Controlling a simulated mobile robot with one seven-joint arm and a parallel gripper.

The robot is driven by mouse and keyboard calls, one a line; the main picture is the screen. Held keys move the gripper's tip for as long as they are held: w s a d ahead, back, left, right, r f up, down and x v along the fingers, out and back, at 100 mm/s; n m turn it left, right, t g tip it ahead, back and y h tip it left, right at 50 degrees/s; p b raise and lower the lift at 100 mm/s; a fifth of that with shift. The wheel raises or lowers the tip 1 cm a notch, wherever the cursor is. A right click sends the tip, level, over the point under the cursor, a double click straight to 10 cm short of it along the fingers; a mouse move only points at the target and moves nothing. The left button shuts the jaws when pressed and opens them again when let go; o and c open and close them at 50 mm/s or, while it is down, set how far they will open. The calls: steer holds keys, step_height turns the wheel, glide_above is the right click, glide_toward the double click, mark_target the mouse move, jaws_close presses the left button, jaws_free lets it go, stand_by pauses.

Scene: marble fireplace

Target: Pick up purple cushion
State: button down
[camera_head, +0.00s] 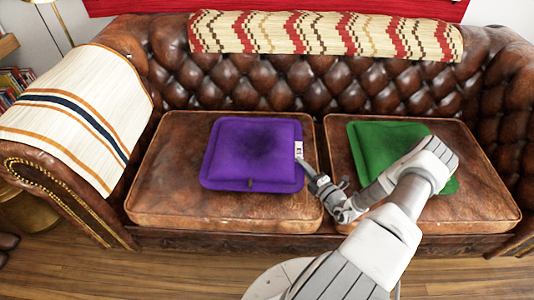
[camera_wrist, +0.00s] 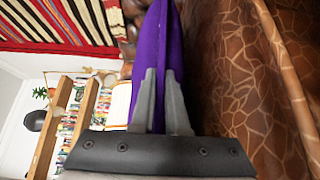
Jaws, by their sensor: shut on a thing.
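The purple cushion (camera_head: 252,153) lies on the left seat of the brown leather sofa (camera_head: 220,208).
A green cushion (camera_head: 385,150) lies on the right seat, partly behind my arm. A striped throw (camera_head: 330,35) covers the sofa's back and a white striped blanket (camera_head: 85,110) covers the left armrest. Wooden floor (camera_head: 150,268) lies in front.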

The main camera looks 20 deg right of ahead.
steer(key=shift+r, duration=0.1)
steer(key=shift+r+p, duration=0.3)
steer(key=shift+r, duration=0.2)
steer(key=r+p, duration=0.1)
steer(key=r, duration=0.1)
steer(key=r+p, duration=0.1)
steer(key=shift+s+d+r, duration=0.2)
steer(key=shift+r, duration=0.15)
steer(key=s+d+r+p, duration=0.5)
steer(key=s+r+p, duration=0.2)
steer(key=r, duration=0.5)
steer(key=shift+s+d+p, duration=0.3)
steer(key=shift+s+p, duration=0.1)
steer(key=shift+s, duration=0.85)
steer(key=shift+r, duration=0.15)
